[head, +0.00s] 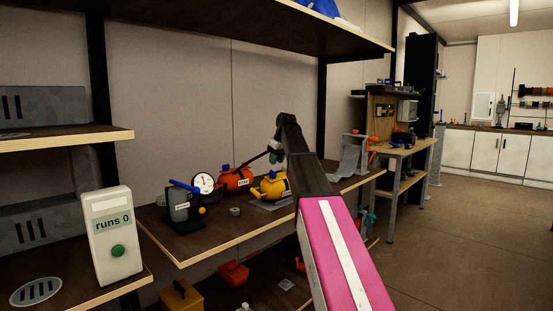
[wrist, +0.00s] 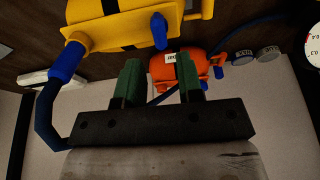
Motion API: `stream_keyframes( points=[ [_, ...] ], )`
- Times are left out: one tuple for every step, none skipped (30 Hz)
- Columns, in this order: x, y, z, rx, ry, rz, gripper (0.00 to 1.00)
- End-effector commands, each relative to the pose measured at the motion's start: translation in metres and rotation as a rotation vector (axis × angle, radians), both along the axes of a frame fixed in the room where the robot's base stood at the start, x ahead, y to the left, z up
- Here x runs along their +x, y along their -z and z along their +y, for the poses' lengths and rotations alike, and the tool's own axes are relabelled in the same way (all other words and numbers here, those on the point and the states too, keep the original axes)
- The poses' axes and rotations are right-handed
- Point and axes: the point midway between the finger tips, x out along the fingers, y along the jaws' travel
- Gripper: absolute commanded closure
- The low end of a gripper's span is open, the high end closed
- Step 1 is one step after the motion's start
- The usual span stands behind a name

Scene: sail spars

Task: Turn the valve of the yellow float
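The yellow float (head: 275,188) sits on a grey plate on the middle shelf. In the wrist view its yellow body (wrist: 115,28) fills the upper left, with a blue valve handle (wrist: 159,31) at its right end and a blue fitting (wrist: 66,62) at its left. My gripper (head: 275,157) is above and just behind the yellow float. In the wrist view my gripper (wrist: 158,76) has its two green fingers apart, with nothing held between them. The blue handle is apart from the fingertips.
An orange float (head: 234,181) stands behind and left of the yellow one. A round gauge (head: 204,183) and a grey pump (head: 180,206) with a blue lever are further left. A white box (head: 113,236) reads "runs 0". An upper shelf (head: 240,20) hangs overhead.

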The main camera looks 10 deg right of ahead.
Motion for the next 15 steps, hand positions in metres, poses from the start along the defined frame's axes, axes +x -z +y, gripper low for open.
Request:
stream_keyframes(
  points=[
    [0.001,0.005,0.001,-0.001,0.000,0.001,0.66],
    [0.002,0.008,0.001,-0.001,0.000,0.001,0.66],
    [0.003,0.012,0.002,-0.001,0.000,0.001,0.66],
    [0.004,0.015,0.003,-0.001,0.000,0.001,0.66],
    [0.005,0.019,0.003,0.000,0.001,0.001,0.66],
    [0.006,0.024,0.004,0.000,0.001,0.001,0.66],
    [0.007,0.027,0.005,0.000,0.001,0.001,0.66],
    [0.008,0.031,0.006,0.000,0.001,0.001,0.66],
    [0.010,0.035,0.006,0.000,0.001,0.001,0.66],
    [0.011,0.039,0.007,0.000,0.001,0.001,0.66],
    [0.012,0.043,0.008,0.000,0.001,0.001,0.66],
    [0.014,0.047,0.009,-0.001,0.001,0.000,0.66],
    [0.014,0.051,0.009,-0.001,0.001,0.000,0.66],
    [0.015,0.054,0.010,-0.001,0.001,0.000,0.66],
    [0.016,0.057,0.011,-0.001,0.001,0.000,0.66]
  ],
)
